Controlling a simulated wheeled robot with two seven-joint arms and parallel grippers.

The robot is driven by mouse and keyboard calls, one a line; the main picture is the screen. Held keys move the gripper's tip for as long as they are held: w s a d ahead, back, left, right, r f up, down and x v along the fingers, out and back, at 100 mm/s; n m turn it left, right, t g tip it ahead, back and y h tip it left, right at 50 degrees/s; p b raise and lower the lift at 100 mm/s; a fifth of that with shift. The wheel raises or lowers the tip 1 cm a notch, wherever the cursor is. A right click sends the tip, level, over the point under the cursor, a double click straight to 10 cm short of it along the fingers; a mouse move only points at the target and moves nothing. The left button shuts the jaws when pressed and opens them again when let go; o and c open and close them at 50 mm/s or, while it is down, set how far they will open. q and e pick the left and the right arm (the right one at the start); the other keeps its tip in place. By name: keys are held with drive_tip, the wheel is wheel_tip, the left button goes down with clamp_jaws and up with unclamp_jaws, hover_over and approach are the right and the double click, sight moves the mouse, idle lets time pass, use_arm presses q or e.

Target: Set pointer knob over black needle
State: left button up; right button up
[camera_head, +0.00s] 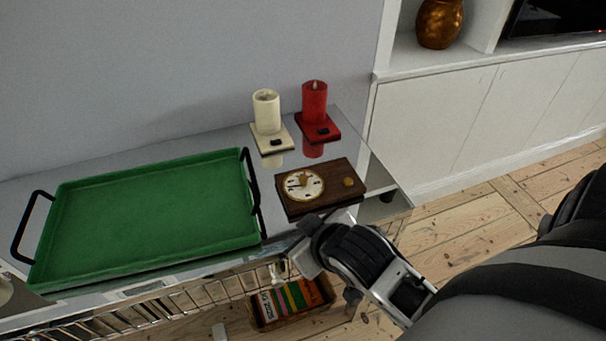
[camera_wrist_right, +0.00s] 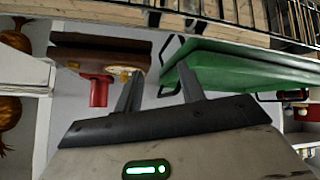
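A dark wooden box (camera_head: 332,194) sits near the front right of the glossy table. Its round cream dial (camera_head: 303,184) is at its left, with an orange-brown pointer knob (camera_head: 305,177) at its upper middle and a dark needle mark toward the left; their exact angles are too small to tell. A small brass knob (camera_head: 348,182) is at the box's right. My right gripper (camera_head: 308,238) is just in front of the box's near edge, apart from the dial. In the right wrist view its two fingers (camera_wrist_right: 160,88) are spread and empty, with the box (camera_wrist_right: 100,52) beyond. My left gripper is out of view.
A green tray (camera_head: 147,206) with black handles fills the table's left. A cream candle (camera_head: 266,112) and a red candle (camera_head: 314,103) stand on small bases behind the box. A wire rack (camera_head: 180,303) and a box of books (camera_head: 290,302) are below.

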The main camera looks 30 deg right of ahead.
drive_tip(key=w+a+r+n+t+y, duration=0.15)
drive_tip(key=w+r+n+t, duration=0.25)
drive_tip(key=w+r+t, duration=0.75)
drive_tip(key=a+r+n+g+y, duration=0.9)
drive_tip(key=a+r+n+y, duration=0.5)
drive_tip(key=n+y, duration=0.5)
drive_tip(key=n+g+h, duration=0.6)
drive_tip(key=g+h, duration=0.6)
drive_tip(key=h, duration=0.8)
hover_over(303, 177)
wheel_tip(303, 177, down, 11)
drive_tip(key=shift+t, duration=0.25)
wheel_tip(303, 177, down, 16)
drive_tip(key=shift+r+p, duration=0.15)
drive_tip(key=shift+p, duration=0.85)
